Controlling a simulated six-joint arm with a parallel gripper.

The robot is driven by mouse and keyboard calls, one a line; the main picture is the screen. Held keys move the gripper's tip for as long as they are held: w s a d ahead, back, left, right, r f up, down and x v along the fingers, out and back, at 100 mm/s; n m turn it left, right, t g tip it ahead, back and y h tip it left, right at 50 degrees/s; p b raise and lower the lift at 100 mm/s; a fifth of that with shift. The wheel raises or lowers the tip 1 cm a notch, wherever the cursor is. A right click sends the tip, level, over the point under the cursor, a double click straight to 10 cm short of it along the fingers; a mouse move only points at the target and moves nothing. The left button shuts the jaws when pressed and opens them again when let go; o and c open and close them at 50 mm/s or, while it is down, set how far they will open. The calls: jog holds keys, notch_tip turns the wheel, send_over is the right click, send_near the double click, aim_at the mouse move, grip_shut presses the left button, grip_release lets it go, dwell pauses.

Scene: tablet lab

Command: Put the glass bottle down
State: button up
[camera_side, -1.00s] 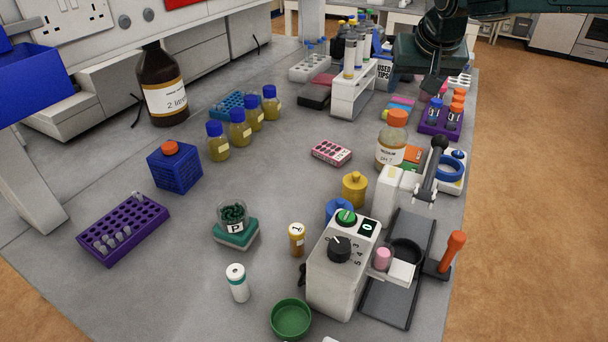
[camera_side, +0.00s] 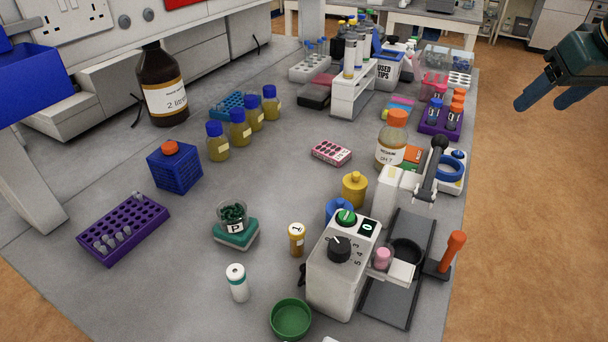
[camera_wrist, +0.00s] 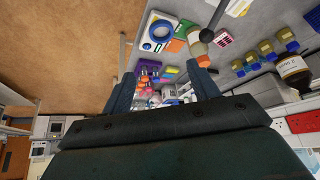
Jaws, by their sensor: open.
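A clear glass bottle with an orange cap and a white label (camera_side: 391,153) stands upright on the grey bench, right of centre. It also shows in the wrist view (camera_wrist: 197,46). A large brown glass bottle labelled 2 litre (camera_side: 165,98) stands upright at the back left; the wrist view shows it at the right edge (camera_wrist: 293,70). I cannot tell which of the two the task means. My gripper (camera_side: 543,104) is at the upper right, beyond the bench's right edge, apart from both bottles. Its blue fingers (camera_wrist: 163,85) are spread in the wrist view, with nothing held between them.
A white balance-like device with a blue ring (camera_side: 449,170) and a purple rack (camera_side: 440,119) stand close to the clear bottle. A white tube rack (camera_side: 352,90) stands behind it. A stirrer-like machine (camera_side: 340,275) is in front. Bare bench lies left of the pink tray (camera_side: 331,152).

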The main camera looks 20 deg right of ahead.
jog(key=s+d+f+n, duration=0.1)
jog(key=s+f, duration=0.2)
jog(key=s, duration=0.6)
jog(key=s+d+f+n+y, duration=0.1)
jog(key=s+f, duration=0.2)
jog(key=s, duration=0.5)
jog(key=shift+s, duration=0.35)
